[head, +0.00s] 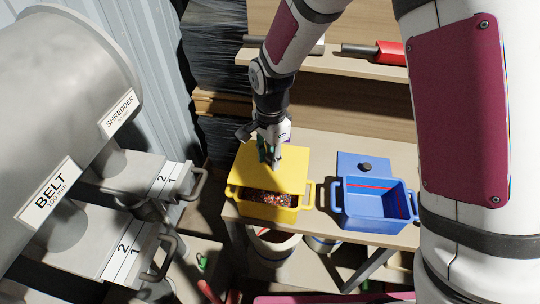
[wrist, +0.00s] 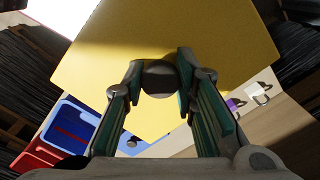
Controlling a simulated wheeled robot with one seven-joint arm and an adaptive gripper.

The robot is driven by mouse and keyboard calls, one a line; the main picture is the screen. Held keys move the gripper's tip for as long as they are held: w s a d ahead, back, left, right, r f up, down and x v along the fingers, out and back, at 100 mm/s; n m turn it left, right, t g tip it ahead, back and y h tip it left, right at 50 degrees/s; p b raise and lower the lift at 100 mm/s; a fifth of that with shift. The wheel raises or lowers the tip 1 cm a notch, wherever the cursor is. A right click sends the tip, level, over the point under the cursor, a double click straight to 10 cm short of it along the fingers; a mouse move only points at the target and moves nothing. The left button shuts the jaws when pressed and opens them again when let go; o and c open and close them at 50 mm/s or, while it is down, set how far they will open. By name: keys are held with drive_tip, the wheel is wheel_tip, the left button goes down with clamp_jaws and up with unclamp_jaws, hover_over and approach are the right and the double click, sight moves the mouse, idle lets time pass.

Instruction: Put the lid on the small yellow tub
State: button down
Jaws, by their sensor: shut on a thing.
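The small yellow tub (head: 268,213) stands on the table with many-coloured granules showing at its front. Its yellow lid (head: 285,163) is over the back part of the tub, and the front part of the opening is uncovered. I cannot tell whether the lid touches the rim. My gripper (head: 270,158) is above the lid. In the wrist view my gripper (wrist: 162,82) is shut on the lid's dark round knob (wrist: 159,69), and the yellow lid (wrist: 230,35) fills most of the picture. The yellow tub is hidden there behind the lid.
A shelf (head: 340,62) with a red-handled tool (head: 390,52) is behind. The shredder (head: 60,90) is at the left. Buckets (head: 272,245) stand below the table.

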drive_tip(key=shift+w+f+b, duration=0.1)
drive_tip(key=shift+f+b, duration=0.85)
drive_tip(key=shift+f, duration=1.4)
drive_tip(key=shift+f+b, duration=0.3)
drive_tip(key=shift+f, duration=1.25)
drive_tip(key=shift+f+p, duration=0.25)
drive_tip(key=shift+p, duration=0.1)
drive_tip(key=c, duration=1.2)
unclamp_jaws()
drive_tip(key=shift+o, duration=0.2)
drive_tip(key=o, duration=0.4)
